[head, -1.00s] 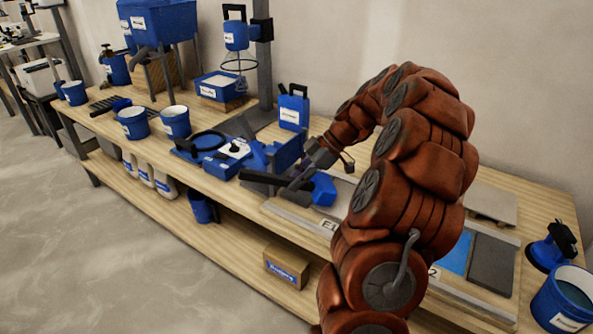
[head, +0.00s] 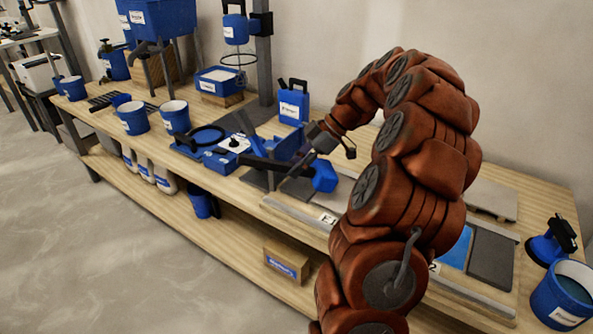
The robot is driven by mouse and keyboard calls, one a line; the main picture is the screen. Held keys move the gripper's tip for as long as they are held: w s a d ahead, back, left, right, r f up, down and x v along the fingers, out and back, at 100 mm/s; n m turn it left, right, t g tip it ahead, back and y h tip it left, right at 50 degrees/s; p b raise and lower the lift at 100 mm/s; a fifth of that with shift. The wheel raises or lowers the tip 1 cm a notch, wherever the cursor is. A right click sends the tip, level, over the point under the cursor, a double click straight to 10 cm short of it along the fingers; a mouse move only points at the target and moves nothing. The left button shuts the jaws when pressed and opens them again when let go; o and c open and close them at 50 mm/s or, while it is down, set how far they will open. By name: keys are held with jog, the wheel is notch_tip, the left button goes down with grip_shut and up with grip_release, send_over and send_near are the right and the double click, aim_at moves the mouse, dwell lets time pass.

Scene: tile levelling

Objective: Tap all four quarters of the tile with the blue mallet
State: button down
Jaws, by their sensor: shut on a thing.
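My gripper (head: 307,158) is shut on the blue mallet and holds it above the front part of the bench. The mallet's blue head (head: 325,177) is on the right of the gripper, and its dark handle (head: 262,163) sticks out to the left. A dark grey tile (head: 297,188) lies below the mallet, partly covered by it and by my arm. The mallet head looks raised off the surface, but the exact gap cannot be told. How far the tile reaches behind my arm is hidden.
Left of the gripper stand blue tools and a blue box (head: 293,103). Blue buckets (head: 133,117) stand farther left. To the right lie a blue tile (head: 457,250) and a dark slab (head: 492,260), with a suction lifter (head: 551,243) and bucket (head: 563,295) beyond.

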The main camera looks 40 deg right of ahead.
notch_tip(320, 180, down, 5)
jog(key=b, duration=0.4)
jog(key=shift+f+b, duration=0.15)
jog(key=shift+b, duration=0.25)
jog(key=shift+r+p, duration=0.55)
jog(key=shift+r, duration=2.3)
jog(key=shift+a+f, duration=0.1)
